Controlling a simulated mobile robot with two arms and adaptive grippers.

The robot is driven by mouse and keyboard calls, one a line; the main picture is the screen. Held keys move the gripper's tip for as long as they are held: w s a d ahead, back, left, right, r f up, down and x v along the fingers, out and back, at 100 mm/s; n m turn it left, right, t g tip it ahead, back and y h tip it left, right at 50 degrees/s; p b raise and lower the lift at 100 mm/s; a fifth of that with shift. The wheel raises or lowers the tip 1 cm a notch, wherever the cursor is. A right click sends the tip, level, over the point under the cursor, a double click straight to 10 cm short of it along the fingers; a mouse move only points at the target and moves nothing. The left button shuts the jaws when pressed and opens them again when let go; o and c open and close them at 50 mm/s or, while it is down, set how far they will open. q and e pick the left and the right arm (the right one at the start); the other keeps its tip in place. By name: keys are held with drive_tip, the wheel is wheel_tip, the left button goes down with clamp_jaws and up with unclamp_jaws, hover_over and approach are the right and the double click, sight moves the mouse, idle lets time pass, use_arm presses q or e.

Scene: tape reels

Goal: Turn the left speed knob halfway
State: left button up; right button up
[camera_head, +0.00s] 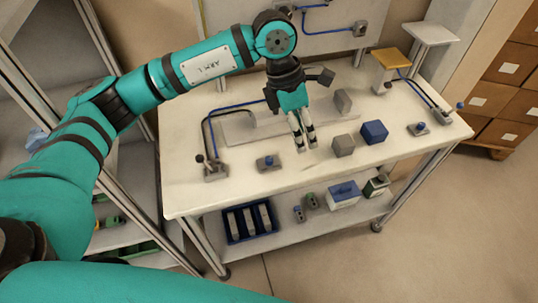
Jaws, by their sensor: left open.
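My left gripper (306,146) hangs over the middle of the white table, fingers pointing down and a little apart, with nothing visible between them. A small grey block with a blue knob-like top (268,161) sits on the table to the left of the fingers, apart from them. Further left is a grey base with a dark upright lever or stem (211,168), joined to a blue tube. I cannot tell for sure which of these is the left speed knob, nor its turn angle. My right gripper is not in view.
A grey cube (343,146) and a blue cube (374,132) stand close right of the gripper. Small knob-like fittings (417,129) sit at the table's right end. The white tabletop (215,200) is clear along its front left. A shelf below holds a blue tray (229,236).

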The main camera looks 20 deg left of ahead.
use_arm(q)
drive_tip(key=w+a+r+y, duration=0.2)
drive_tip(key=w+a+y, duration=0.15)
drive_tip(key=a, duration=0.45)
drive_tip(key=p, duration=0.5)
approach(269, 158)
drive_tip(key=shift+n+t, duration=0.4)
drive_tip(key=f, duration=0.9)
drive_tip(key=shift+s+d, duration=0.15)
drive_tip(key=shift+s, duration=0.25)
clamp_jaws()
